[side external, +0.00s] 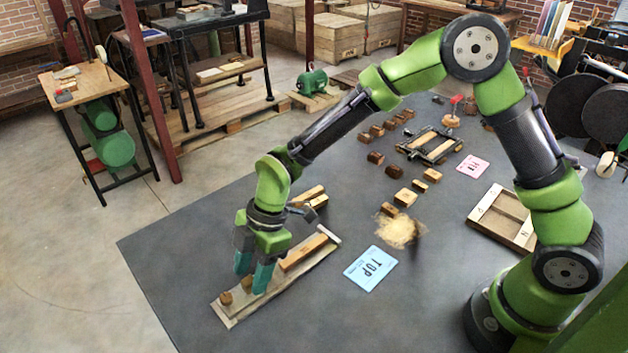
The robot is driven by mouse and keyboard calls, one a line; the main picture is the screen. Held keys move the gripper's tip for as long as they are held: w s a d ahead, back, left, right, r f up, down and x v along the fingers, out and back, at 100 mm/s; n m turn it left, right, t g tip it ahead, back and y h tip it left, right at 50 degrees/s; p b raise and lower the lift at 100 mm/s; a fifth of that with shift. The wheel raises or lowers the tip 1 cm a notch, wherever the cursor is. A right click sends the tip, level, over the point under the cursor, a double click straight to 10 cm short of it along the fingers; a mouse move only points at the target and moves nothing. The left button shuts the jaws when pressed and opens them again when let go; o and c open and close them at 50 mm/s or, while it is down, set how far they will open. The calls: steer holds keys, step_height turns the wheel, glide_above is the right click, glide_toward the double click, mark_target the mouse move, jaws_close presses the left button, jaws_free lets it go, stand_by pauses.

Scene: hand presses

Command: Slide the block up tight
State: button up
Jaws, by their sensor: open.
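A pale wooden board (234,315) lies slantwise near the front of the grey table. A long wooden bar (303,253) lies on it toward the upper right end. A small brown block (226,298) sits near the board's lower left end. A second small brown block (247,283) shows between the teal fingers of my gripper (253,277). My gripper points down over the board and is open, with a finger on either side of that block. I cannot tell whether the fingers touch it. My gripper hides part of the board and the bar's near end.
A blue TOP card (370,269) lies right of the board, with sawdust (398,231) behind it. Loose wooden blocks (405,197) and a frame-like press (430,145) stand farther back. A wooden tray (504,219) and a pink card (472,165) lie right. The table's left front is clear.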

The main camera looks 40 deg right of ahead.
steer(key=shift+a+f, duration=0.25)
steer(key=shift+f, duration=0.4)
jaws_close()
